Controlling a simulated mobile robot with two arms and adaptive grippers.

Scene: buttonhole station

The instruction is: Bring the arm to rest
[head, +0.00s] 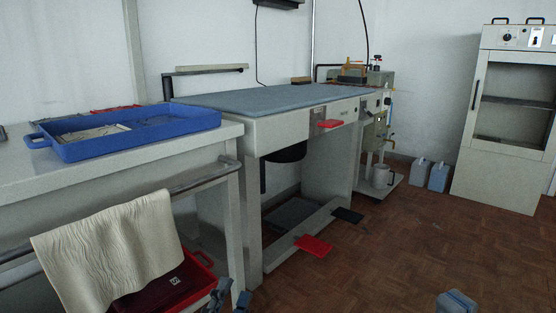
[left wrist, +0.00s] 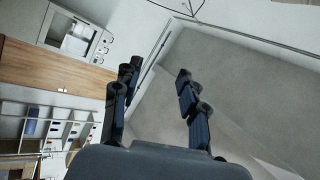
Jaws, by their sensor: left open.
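My left gripper (head: 230,296) shows at the bottom edge of the head view, in front of the white bench and beside the red crate. In the left wrist view its two dark fingers (left wrist: 158,72) stand apart with nothing between them, so it is open and empty. Beyond the fingers I see only wall, ceiling and distant furniture. Part of my right gripper (head: 457,302) shows at the bottom right of the head view, over the brown floor. Its fingers cannot be made out. Neither gripper visibly touches anything.
A blue tray (head: 140,142) lies on the white bench (head: 60,187). A cream cloth (head: 110,245) hangs from the bench's rail, over a red crate (head: 197,286). A pressing table (head: 285,97) with red and black pedals stands behind. The floor (head: 390,250) at right is clear.

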